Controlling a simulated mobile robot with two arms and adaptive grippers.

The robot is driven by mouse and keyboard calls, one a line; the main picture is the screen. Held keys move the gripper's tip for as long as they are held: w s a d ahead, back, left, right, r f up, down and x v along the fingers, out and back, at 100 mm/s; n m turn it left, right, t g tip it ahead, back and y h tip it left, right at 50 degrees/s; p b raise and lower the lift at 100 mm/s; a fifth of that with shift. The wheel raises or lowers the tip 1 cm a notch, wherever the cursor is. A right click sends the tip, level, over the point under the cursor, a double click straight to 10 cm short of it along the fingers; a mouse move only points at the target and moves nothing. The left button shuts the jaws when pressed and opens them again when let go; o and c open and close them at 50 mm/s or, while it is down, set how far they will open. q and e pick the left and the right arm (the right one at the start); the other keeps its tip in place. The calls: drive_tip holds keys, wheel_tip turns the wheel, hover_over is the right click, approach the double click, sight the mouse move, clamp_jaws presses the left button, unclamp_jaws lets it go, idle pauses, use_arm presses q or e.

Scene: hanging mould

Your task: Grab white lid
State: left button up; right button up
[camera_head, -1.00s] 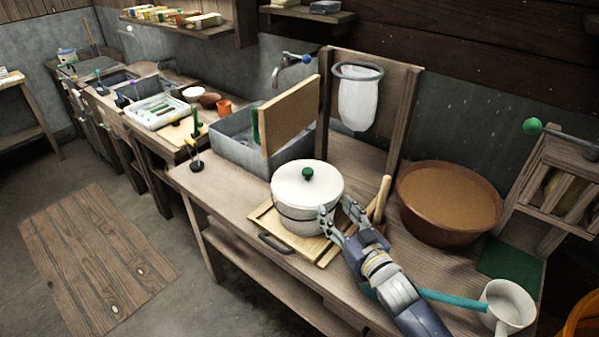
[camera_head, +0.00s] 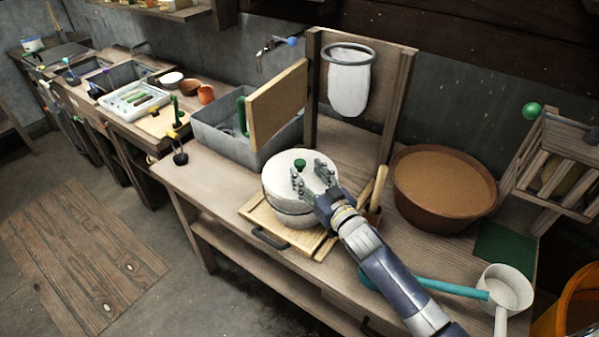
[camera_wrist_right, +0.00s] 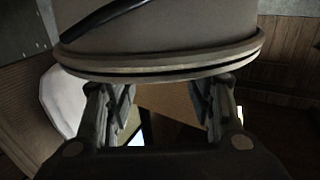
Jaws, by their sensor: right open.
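The white lid (camera_head: 279,170) sits on a white pot (camera_head: 292,219) on the bench, with a green knob (camera_head: 300,163) on top. The pot stands on a wooden board (camera_head: 254,211). My right gripper (camera_head: 308,171) is open above the lid, its two fingers spread with the knob near and between their tips. I cannot tell whether the fingers touch the lid. In the right wrist view the two fingers (camera_wrist_right: 165,105) are spread apart with nothing held between them. A large grey rounded shape fills the top of that view. My left gripper is not in view.
A metal basin (camera_head: 215,137) with an upright wooden panel (camera_head: 278,108) stands behind left. A white cloth filter (camera_head: 349,87) hangs from a wooden frame behind. A brown bowl (camera_head: 445,185) and a white ladle (camera_head: 505,287) lie to the right.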

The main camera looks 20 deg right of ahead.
sight(303, 167)
drive_tip(key=shift+w+r, duration=0.1)
drive_tip(key=shift+w, duration=0.2)
drive_tip(key=w, duration=0.2)
drive_tip(key=w+a+p, duration=0.1)
drive_tip(key=shift+w+p, duration=0.3)
drive_tip(key=shift+w, duration=0.45)
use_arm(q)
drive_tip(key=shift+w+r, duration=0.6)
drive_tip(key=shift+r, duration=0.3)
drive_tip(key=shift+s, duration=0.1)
use_arm(e)
drive_tip(key=shift+c, duration=0.8)
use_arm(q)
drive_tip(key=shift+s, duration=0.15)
use_arm(e)
clamp_jaws()
